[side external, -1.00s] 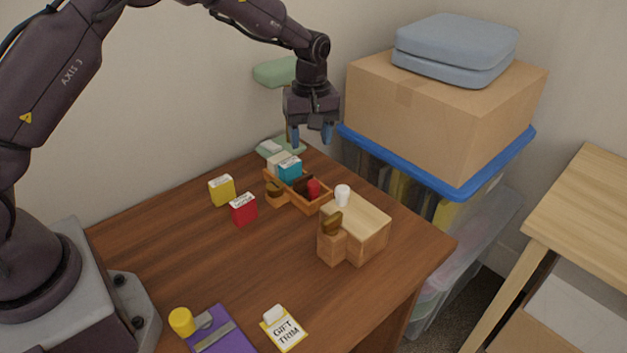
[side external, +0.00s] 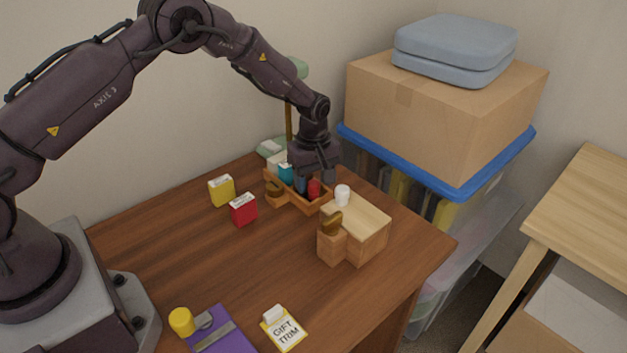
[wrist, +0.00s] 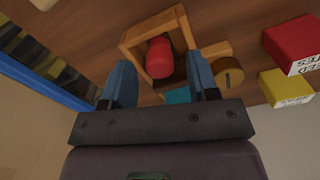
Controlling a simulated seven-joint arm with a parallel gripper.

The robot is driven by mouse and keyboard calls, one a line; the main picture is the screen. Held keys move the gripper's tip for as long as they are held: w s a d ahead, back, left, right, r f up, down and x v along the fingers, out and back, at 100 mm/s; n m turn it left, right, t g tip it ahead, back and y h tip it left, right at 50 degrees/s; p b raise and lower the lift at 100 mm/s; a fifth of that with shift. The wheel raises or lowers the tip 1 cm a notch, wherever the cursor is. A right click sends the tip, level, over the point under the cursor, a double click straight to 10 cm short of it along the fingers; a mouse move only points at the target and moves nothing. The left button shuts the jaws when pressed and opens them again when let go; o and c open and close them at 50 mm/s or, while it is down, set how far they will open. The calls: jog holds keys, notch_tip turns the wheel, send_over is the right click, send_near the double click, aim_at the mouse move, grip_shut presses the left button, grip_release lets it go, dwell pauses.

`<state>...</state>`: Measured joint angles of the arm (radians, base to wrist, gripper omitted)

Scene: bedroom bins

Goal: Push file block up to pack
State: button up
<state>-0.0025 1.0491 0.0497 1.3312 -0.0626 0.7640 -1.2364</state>
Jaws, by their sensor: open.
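A narrow open wooden tray (side external: 305,207) stands near the back of the desk. A cream block (side external: 277,160) and a teal block (side external: 286,173) sit at its far end, and a red rounded piece (side external: 314,188) sits nearer its front end. A wooden piece with a round brown face (side external: 275,188) is at the tray's left side; it shows in the wrist view (wrist: 229,70). My gripper (wrist: 161,80) is open, low over the tray, fingers apart with the red piece showing just ahead between them. The teal block is mostly hidden in the wrist view; finger contact cannot be told.
A wooden box (side external: 365,232) with a white cup-like piece (side external: 342,195) stands in front of the tray. Yellow (side external: 222,191) and red (side external: 244,209) boxes stand left. A blue-lidded bin (side external: 440,170) is beyond the right edge. The desk's middle is clear.

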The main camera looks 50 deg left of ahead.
jog(key=shift+f, duration=0.45)
jog(key=shift+c, duration=0.4)
grip_shut()
jog(key=shift+a, duration=1.75)
jog(key=shift+o, duration=0.4)
grip_release()
notch_tip(320, 180, up, 13)
